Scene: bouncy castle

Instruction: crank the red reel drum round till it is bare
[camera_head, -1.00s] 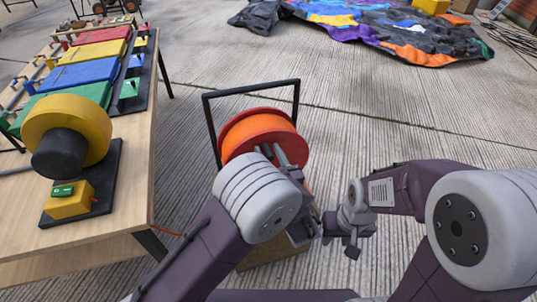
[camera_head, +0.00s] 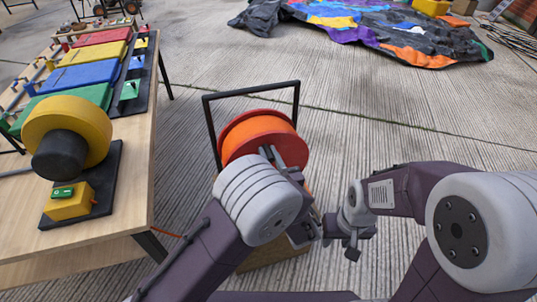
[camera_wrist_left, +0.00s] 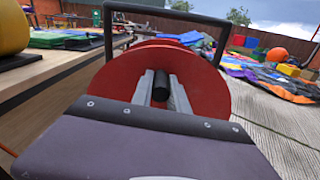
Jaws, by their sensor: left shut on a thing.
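My left gripper (camera_head: 269,152) is at the near flange of the drum. In the left wrist view, its two grey fingers (camera_wrist_left: 162,88) are closed on a short black crank handle (camera_wrist_left: 161,84) in front of the red flange (camera_wrist_left: 115,85). In the head view the handle is hidden by my gripper. My right gripper (camera_head: 343,247) hangs to the right of the reel, apart from it; its jaw opening is unclear.
A wooden table (camera_head: 135,205) on the left carries a yellow blower-like wheel (camera_head: 95,122), a yellow box (camera_head: 70,203) and coloured panels (camera_head: 85,72). The reel's black frame (camera_head: 253,90) rises behind the drum. A colourful crumpled sheet (camera_head: 385,30) lies far off; paving between is clear.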

